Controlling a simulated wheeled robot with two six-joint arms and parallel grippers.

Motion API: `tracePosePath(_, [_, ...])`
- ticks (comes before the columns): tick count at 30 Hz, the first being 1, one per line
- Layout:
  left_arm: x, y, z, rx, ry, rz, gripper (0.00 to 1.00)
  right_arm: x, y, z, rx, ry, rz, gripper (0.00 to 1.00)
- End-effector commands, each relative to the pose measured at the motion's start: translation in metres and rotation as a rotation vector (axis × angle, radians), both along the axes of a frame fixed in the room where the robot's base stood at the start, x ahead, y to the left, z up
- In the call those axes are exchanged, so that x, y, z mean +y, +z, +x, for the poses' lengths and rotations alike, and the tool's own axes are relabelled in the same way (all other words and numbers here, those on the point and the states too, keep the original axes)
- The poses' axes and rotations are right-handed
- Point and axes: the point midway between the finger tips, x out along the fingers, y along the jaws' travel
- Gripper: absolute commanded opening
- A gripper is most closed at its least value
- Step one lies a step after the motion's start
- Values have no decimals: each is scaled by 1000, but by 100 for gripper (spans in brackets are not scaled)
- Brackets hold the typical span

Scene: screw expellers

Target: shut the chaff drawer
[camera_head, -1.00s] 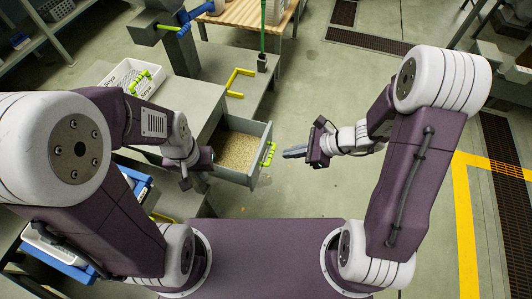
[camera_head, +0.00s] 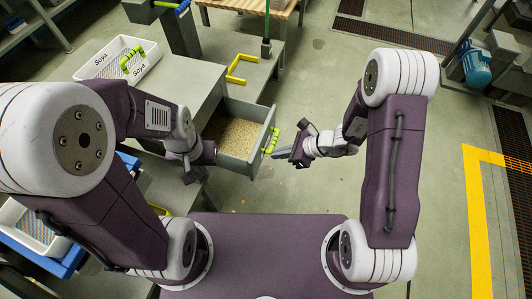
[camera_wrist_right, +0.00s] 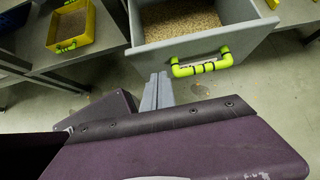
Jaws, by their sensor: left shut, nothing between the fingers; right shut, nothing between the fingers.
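The chaff drawer (camera_head: 262,135) is a grey drawer standing open, filled with tan chaff, with a yellow-green handle on its front. The drawer also shows in the right wrist view (camera_wrist_right: 262,50), with its handle (camera_wrist_right: 202,68) near the top centre. My right gripper (camera_head: 279,154) is shut and empty, its fingertips close to the handle's near end. In the right wrist view its fingers (camera_wrist_right: 158,88) point up, just left of and below the handle; contact cannot be told. My left gripper (camera_head: 187,175) is shut and empty at the left of the drawer, beside the grey bench.
A white crate marked Soya (camera_head: 100,62) stands on the grey bench (camera_head: 185,85). A yellow tray (camera_wrist_right: 70,28) shows in the right wrist view. The floor right of the drawer is clear.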

Motion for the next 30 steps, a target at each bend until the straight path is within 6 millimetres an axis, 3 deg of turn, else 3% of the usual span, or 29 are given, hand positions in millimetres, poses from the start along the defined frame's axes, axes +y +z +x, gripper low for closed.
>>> tracePosePath(1, [0,-8,0,0,0,0,0,7,-11,1,1,5,-1,0])
tracePosePath(9, [0,-7,0,0,0,0,0,39,-5,13,-1,1,0,0])
tracePosePath(24, [0,-8,0,0,0,0,0,47,-4,15,-2,2,-1,0])
tracePosePath(30, [0,-13,0,0,0,0,0,79,-5,24,-4,6,0,0])
